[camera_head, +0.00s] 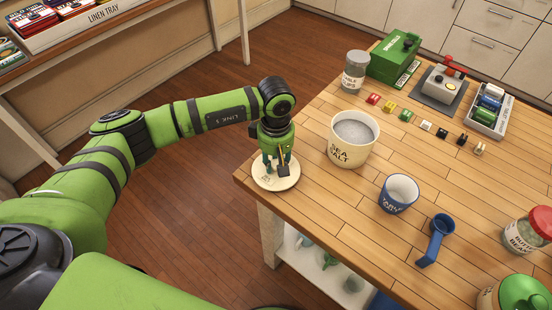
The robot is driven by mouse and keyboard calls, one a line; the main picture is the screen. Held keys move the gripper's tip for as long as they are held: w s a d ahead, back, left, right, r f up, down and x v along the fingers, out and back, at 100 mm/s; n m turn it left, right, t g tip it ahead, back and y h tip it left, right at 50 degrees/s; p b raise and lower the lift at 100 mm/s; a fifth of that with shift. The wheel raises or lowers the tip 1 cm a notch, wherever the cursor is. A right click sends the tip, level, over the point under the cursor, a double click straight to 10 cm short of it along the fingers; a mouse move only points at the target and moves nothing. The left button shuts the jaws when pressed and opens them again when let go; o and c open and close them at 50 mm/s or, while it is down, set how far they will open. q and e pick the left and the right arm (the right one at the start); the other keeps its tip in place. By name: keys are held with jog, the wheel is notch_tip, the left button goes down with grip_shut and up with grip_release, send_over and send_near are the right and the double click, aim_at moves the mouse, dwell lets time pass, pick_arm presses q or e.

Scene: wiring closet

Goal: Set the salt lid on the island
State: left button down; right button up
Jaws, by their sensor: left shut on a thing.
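The salt lid, a cream disc (265,178) with dark lettering, is in the grip of my left gripper (279,165), which is shut on it. The lid overlaps the near left corner of the wooden island (321,205) in the picture; I cannot tell whether it touches the top or hangs just above it. The gripper points down and hides part of the lid. The open sea salt crock (348,158), cream and full of pale salt, stands on the island just right of the lid. My right gripper is not in view.
Behind the crock are a grey-lidded jar (354,76), a green box (393,60) and several small coloured blocks. A lower shelf (314,274) shows under the island.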

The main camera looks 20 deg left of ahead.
aim_at(276, 163)
pick_arm(q)
jog(key=shift+f+b, duration=0.2)
jog(key=shift+b, duration=0.1)
jog(key=c, duration=0.9)
grip_release()
jog(key=shift+r, duration=0.1)
jog(key=shift+c, duration=0.2)
jog(key=shift+r, duration=0.1)
jog(key=shift+r+p, duration=0.2)
jog(key=shift+p, duration=0.3)
notch_tip(276, 163, up, 12)
jog(key=b, duration=0.5)
jog(key=shift+f, duration=0.15)
